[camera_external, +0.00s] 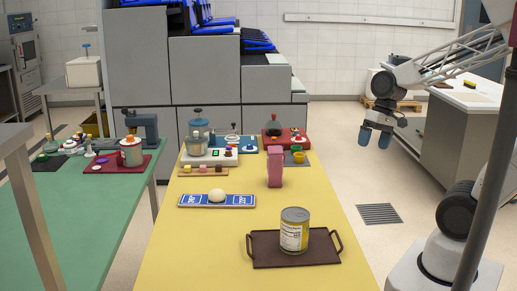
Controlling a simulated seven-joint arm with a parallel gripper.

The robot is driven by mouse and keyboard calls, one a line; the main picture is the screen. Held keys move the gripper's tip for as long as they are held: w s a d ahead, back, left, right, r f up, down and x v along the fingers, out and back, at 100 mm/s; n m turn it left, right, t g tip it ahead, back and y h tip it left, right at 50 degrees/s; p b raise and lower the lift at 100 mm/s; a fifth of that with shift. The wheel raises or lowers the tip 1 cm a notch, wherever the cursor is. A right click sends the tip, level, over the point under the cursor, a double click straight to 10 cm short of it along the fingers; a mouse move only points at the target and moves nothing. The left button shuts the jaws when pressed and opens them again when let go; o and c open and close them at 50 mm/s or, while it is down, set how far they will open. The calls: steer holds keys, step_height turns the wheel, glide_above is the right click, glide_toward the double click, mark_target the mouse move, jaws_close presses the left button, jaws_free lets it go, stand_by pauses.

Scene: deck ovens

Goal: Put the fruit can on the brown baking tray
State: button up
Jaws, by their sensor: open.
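The fruit can (294,231) is a yellow and white labelled can with a grey metal top. It stands upright on the brown baking tray (265,259), a flat dark tray with a handle at each end, near the front of the yellow table. My gripper (375,137) is open and empty, with its two blue-grey fingers pointing down. It is up and to the right of the can and well apart from it, beyond the table's right edge in the picture.
On the yellow table (229,271) are a blue patterned board (244,200) with a pale round lump (217,196), a pink block-shaped item (275,169) and several small toy-like sets at the back. A green table (88,240) stands left. A grey floor grate (380,214) lies right.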

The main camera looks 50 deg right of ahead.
steer(key=s+d+r+n+t+h, duration=0.1)
steer(key=d+r+n+t+h, duration=0.1)
steer(key=d, duration=0.5)
step_height(320, 180, up, 3)
steer(key=shift+s+f+n+h, duration=0.1)
steer(key=shift+s+n+h, duration=0.35)
steer(key=shift+h, duration=0.35)
